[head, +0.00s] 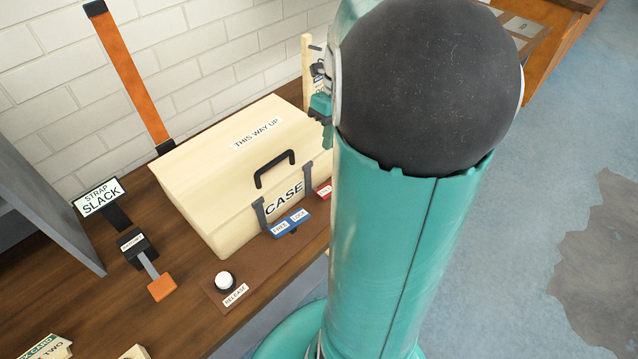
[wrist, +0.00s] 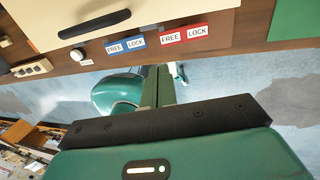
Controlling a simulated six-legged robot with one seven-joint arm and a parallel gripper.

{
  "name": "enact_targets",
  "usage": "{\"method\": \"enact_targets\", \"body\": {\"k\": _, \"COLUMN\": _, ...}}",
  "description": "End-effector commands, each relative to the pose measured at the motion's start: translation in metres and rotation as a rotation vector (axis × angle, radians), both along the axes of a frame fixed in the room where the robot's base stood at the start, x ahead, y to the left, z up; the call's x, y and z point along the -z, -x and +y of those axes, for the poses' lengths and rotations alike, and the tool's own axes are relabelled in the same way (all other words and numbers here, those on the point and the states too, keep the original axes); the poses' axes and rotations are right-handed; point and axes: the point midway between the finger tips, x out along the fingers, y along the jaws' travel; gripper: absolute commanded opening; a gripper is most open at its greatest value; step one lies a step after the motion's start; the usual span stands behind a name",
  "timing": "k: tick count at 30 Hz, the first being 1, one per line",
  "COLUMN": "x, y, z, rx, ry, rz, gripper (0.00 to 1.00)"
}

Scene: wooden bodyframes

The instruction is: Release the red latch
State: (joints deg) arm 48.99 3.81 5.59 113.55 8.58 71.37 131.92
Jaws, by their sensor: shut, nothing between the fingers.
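The cream case (head: 235,165) stands on the wooden bench, with a black handle and grey latch straps on its front. The red latch plate (head: 324,191) is at the case's front right, partly hidden behind my arm in the head view. In the wrist view the red plate (wrist: 184,34) shows FREE and LOCK labels; its exact lever position is too small to tell. A blue plate (wrist: 125,45) with the same labels is to its left. My gripper (wrist: 159,73) is shut and empty, its fingers apart from the red plate, which is above and slightly right in the wrist view.
A white button (head: 225,280) with a RELEASE label sits on the bench before the case. An orange-ended lever (head: 161,288), a STRAP SLACK sign (head: 100,197) and an orange strap (head: 132,75) are to the left. Blue-grey floor lies right of the bench.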

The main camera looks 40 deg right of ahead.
Motion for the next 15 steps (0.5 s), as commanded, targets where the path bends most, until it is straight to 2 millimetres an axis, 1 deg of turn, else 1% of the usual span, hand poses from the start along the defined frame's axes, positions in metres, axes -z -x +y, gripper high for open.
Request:
{"method": "enact_targets", "body": {"k": 4, "x": 0.007, "y": 0.0, "z": 0.002, "rx": -0.001, "ry": -0.002, "rz": 0.002, "gripper": 0.0}}
{"method": "enact_targets", "body": {"k": 7, "x": 0.02, "y": 0.0, "z": 0.005, "rx": -0.003, "ry": -0.003, "rz": 0.003, "gripper": 0.0}}
{"method": "enact_targets", "body": {"k": 15, "x": 0.072, "y": 0.0, "z": 0.016, "rx": -0.006, "ry": -0.004, "rz": 0.003, "gripper": 0.0}}
